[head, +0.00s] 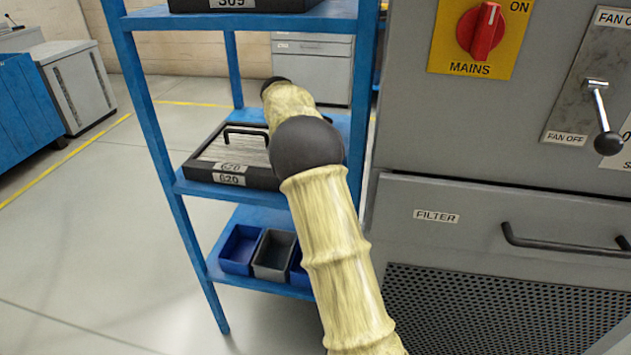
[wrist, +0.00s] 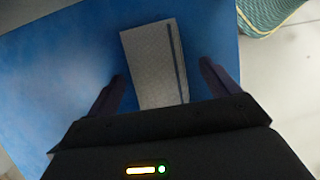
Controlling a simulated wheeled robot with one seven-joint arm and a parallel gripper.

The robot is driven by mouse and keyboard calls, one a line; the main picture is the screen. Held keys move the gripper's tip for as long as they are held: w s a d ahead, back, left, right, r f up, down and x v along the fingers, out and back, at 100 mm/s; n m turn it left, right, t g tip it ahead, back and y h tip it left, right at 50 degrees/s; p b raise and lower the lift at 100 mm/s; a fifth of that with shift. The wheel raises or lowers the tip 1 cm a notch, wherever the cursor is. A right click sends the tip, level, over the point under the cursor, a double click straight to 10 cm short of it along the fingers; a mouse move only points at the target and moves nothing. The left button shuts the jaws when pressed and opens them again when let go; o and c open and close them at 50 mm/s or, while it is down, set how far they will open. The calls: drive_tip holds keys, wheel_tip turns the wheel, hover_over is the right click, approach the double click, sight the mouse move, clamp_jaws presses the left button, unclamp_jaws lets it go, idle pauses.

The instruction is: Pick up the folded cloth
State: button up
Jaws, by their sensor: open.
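The folded cloth (wrist: 153,62) is a grey rectangle with a dark stripe along its right side. It lies flat on a blue surface (wrist: 60,60) in the wrist view. My gripper (wrist: 162,70) is open, with one dark finger to the left and one to the right of the cloth's near part. Whether the fingers are above the cloth or level with it I cannot tell. The near end of the cloth is hidden by the gripper body. In the head view my own sleeved arm hides the gripper, and I cannot see the cloth there.
A blue shelf rack (head: 160,130) holds a framed filter marked 620 (head: 205,168) and, below, several small bins (head: 240,248). A grey cabinet (head: 470,130) with switches stands close on the right. A teal woven thing (wrist: 268,12) is beside the blue surface. Floor (head: 80,270) at left is clear.

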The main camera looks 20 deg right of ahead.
idle(0.5)
drive_tip(key=c, duration=1.1)
drive_tip(key=shift+o, duration=0.2)
